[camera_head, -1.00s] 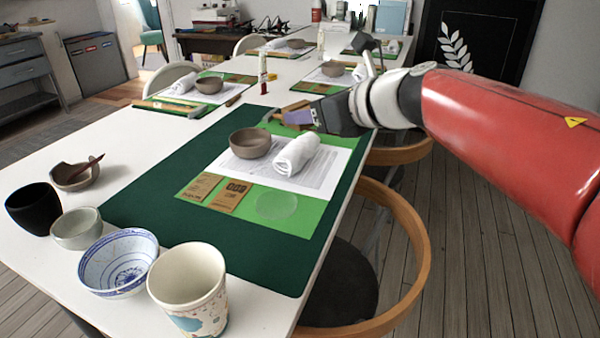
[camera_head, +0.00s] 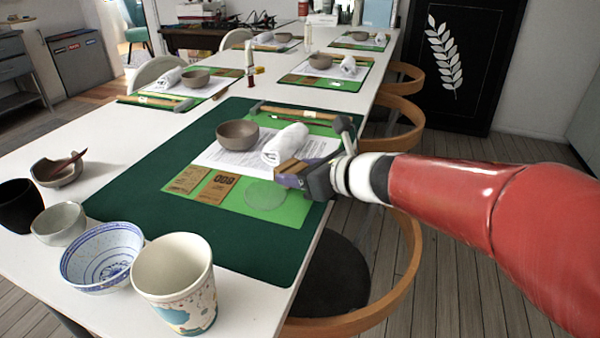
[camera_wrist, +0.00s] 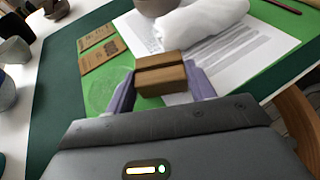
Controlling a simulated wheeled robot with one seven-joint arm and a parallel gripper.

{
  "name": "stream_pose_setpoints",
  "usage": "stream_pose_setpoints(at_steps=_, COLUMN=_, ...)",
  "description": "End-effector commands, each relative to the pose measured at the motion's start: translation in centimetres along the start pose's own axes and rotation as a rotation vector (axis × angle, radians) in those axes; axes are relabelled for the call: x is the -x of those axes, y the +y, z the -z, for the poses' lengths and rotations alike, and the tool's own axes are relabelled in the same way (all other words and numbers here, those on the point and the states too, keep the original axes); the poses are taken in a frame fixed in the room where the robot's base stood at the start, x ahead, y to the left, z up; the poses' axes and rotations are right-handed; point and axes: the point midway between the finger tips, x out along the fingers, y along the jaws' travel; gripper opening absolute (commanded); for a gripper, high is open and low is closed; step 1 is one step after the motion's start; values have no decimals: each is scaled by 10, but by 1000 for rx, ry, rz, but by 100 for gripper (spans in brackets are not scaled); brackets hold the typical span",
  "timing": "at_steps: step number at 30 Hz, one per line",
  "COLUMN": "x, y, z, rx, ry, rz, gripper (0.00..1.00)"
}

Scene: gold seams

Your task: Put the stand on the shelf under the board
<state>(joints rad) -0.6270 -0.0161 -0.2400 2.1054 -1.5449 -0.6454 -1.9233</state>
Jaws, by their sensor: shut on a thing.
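The stand looks like a small brown wooden block with a groove along its top, seen in the wrist view (camera_wrist: 161,74) and in the head view (camera_head: 291,166). My gripper (camera_wrist: 160,90) is shut on it, with a purple finger at each side. In the head view my gripper (camera_head: 288,176) holds it over the near mat's right side, beside the rolled white towel. A black panel with a white leaf branch (camera_head: 447,60) stands at the back right; I cannot tell if it is the board. I make out no shelf under it.
The dark green mat (camera_head: 130,195) bears a brown bowl (camera_head: 237,134), towel (camera_head: 285,145), brown cards (camera_head: 218,188) and a clear disc (camera_head: 265,195). Several cups and bowls, including a patterned cup (camera_head: 175,285), line the near left edge. Wooden-backed chairs (camera_head: 408,250) stand along the right side.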

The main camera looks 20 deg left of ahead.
Motion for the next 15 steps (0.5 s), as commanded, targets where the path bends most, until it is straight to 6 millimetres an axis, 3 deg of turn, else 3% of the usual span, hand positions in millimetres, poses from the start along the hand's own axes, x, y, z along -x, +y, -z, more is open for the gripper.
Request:
stream_pose_setpoints(at_steps=8, x=-2, y=0, z=4, rx=-1, ry=-1, rz=0, gripper=28)
stream_pose_setpoints(at_steps=9, x=-1, y=0, z=2, rx=-1, ry=0, rz=-1, gripper=59)
stream_pose_setpoints(at_steps=13, x=-1, y=0, z=2, rx=-1, ry=0, rz=-1, gripper=76)
stream_pose_setpoints(at_steps=15, x=-1, y=0, z=2, rx=-1, ry=0, rz=-1, gripper=76)
